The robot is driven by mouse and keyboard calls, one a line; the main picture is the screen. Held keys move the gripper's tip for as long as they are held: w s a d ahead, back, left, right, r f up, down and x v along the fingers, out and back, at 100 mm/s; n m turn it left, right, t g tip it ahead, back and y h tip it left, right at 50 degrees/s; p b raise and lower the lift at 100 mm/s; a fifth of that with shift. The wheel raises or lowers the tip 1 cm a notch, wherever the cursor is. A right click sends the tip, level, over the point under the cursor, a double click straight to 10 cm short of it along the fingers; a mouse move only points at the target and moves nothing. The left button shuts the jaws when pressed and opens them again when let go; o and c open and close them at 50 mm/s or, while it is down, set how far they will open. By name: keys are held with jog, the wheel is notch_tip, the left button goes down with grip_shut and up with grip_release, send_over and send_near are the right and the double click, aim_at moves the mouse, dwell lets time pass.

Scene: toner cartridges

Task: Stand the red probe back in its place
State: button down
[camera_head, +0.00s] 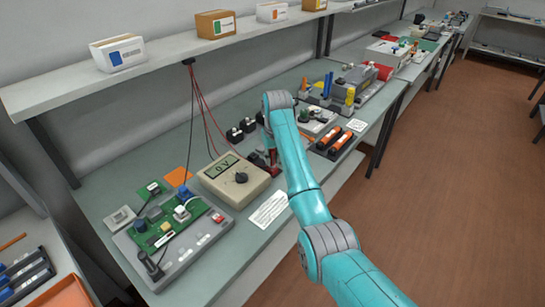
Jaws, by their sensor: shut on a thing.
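My gripper (268,157) is down at the bench, just right of the beige meter (236,180), and is partly hidden behind my teal arm. It is shut on the red probe (274,162), of which only a small red part shows. The red probe looks roughly upright. A small dark object (256,159) stands close by at the meter's back right corner; I cannot tell if the probe touches it. Red leads (203,100) run down from a hook under the shelf. The meter's display reads 0 V.
A green circuit board (168,218) on a grey base, with a black probe (150,266), is left of the meter. Black knobs (241,130) stand behind my gripper. Orange-black cartridges (334,142) and a grey fixture (355,88) are to the right. A white card (269,210) lies in front.

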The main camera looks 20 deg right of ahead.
jog(key=shift+f, duration=0.1)
jog(key=c, duration=0.9)
grip_release()
jog(key=shift+c, duration=0.2)
notch_tip(320, 180, up, 7)
jog(key=s, duration=0.1)
jog(key=shift+r, duration=0.2)
jog(key=shift+d, duration=0.1)
